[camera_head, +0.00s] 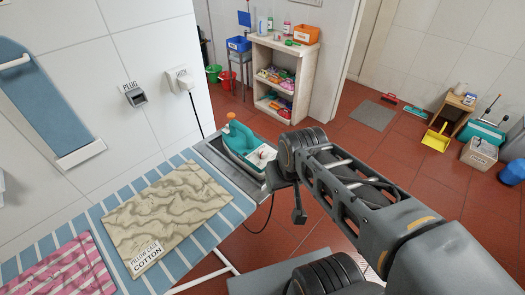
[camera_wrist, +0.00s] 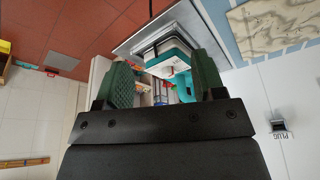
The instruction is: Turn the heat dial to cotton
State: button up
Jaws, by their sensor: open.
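The teal and white iron (camera_head: 240,146) sits on a grey metal rest at the end of the striped ironing board (camera_head: 188,262). An orange knob-like part (camera_head: 232,117) rises at its far end, and a small red mark shows on its white part. I cannot tell which part is the heat dial, and no dial markings are legible. In the wrist view my gripper (camera_wrist: 164,72) is open, with green-padded fingers apart. The iron (camera_wrist: 163,48) appears beyond and between the fingers, in an upside-down view. In the head view my arm hides most of the gripper, near the iron's right side.
A beige pillow case labelled cotton (camera_head: 165,213) and a pink striped cloth (camera_head: 70,270) lie on the board. A wall socket marked plug (camera_head: 135,95) and a white plug with a cord (camera_head: 181,79) are behind.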

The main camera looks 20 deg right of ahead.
aim_at(262, 153)
jog(key=u, duration=0.1)
jog(key=k, duration=0.9)
jog(key=z, duration=1)
jog(key=i, duration=4.5)
jog(key=u, duration=5.3)
jog(key=i, duration=1)
